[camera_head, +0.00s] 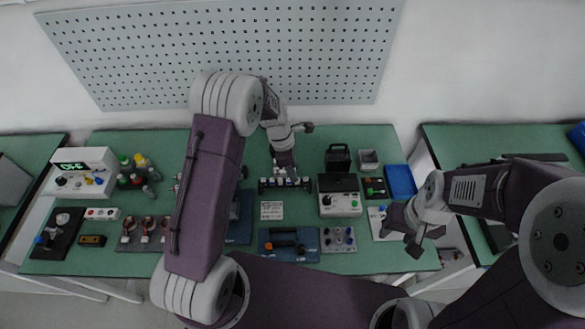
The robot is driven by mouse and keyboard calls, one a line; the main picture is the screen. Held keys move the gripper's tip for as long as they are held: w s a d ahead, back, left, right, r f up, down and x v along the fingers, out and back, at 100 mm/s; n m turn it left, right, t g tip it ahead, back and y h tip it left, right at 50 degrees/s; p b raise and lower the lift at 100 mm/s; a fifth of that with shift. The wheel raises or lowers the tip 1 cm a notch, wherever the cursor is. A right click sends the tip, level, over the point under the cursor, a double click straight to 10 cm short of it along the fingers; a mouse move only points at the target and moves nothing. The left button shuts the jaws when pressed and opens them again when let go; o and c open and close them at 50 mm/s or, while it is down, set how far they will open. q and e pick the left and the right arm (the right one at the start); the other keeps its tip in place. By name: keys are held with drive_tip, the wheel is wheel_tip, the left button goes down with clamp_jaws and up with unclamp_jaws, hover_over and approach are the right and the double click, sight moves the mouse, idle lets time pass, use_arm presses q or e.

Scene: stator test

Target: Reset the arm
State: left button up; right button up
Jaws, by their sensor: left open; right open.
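My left gripper (293,146) hangs over the back middle of the green workbench (330,262), above and behind a dark rack with several small white-and-blue parts (285,182). It is open and I see nothing between its fingers. Its arm crosses the middle of the view and hides part of the bench. My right gripper (401,240) is open and empty over the front right part of the bench, above a white sheet or plate (377,222). My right arm comes in from the right.
A white box with a green display (80,168) stands at the left, near several bottles. A grey tester (340,202), a blue tray (400,181) and a knob panel (338,239) are at the right. A perforated board (330,60) hangs behind. Another bench (455,140) stands at the right.

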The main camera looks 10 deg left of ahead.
use_arm(q)
drive_tip(key=shift+f, duration=0.1)
drive_tip(key=s+a+r+m+t+b, duration=0.2)
drive_tip(key=s+r+m+b, duration=0.2)
drive_tip(key=s+r+b, duration=0.15)
drive_tip(key=s+a+f+m+y, duration=0.1)
drive_tip(key=s+m, duration=0.5)
drive_tip(key=m, duration=0.2)
drive_tip(key=s+a+f+m+g+y, duration=0.1)
drive_tip(key=s+a+m, duration=0.1)
drive_tip(key=s+m, duration=0.5)
drive_tip(key=shift+s+a+f+m, duration=0.15)
drive_tip(key=shift+a+f+m, duration=0.15)
drive_tip(key=shift+m, duration=0.6)
drive_tip(key=shift+s, duration=0.15)
